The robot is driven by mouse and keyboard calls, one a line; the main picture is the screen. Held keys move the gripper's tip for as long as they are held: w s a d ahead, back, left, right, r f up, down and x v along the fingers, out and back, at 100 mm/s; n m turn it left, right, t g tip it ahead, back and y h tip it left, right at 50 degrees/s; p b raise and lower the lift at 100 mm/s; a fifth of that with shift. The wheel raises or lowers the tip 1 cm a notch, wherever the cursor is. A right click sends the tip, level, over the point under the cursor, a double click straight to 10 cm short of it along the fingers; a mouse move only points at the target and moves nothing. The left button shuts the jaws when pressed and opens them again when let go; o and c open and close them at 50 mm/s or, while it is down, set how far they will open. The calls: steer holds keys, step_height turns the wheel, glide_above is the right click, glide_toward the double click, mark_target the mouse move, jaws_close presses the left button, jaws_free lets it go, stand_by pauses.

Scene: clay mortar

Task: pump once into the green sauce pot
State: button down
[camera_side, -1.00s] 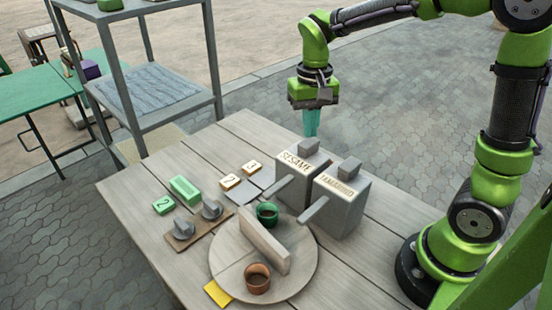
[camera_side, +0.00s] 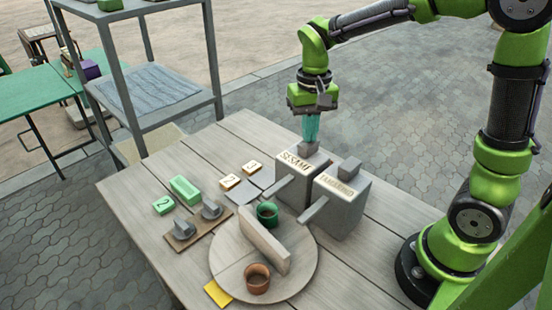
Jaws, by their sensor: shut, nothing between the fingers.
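The green sauce pot (camera_side: 267,213) stands on a round board (camera_side: 225,262), under the spout side of the grey pump box marked SESAME (camera_side: 291,178). A second grey pump box (camera_side: 341,200) stands to its right; its label is hard to read. A brown pot (camera_side: 257,279) is on the same board, across an upright divider (camera_side: 264,240) from the green one. My gripper (camera_side: 311,138) is shut and empty, pointing down, with its teal fingertips right at the top knob of the SESAME box. I cannot tell whether they touch.
Numbered tiles (camera_side: 230,182), green blocks (camera_side: 185,189) and a brown base with two grey knobs (camera_side: 198,224) lie on the left of the wooden table (camera_side: 135,190). A yellow square (camera_side: 217,293) lies by the board. A grey shelf (camera_side: 150,92) stands behind.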

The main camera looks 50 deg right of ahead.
steer(key=shift+f, duration=0.95)
stand_by(0.5)
steer(key=shift+r, duration=1.6)
steer(key=shift+r, duration=2.5)
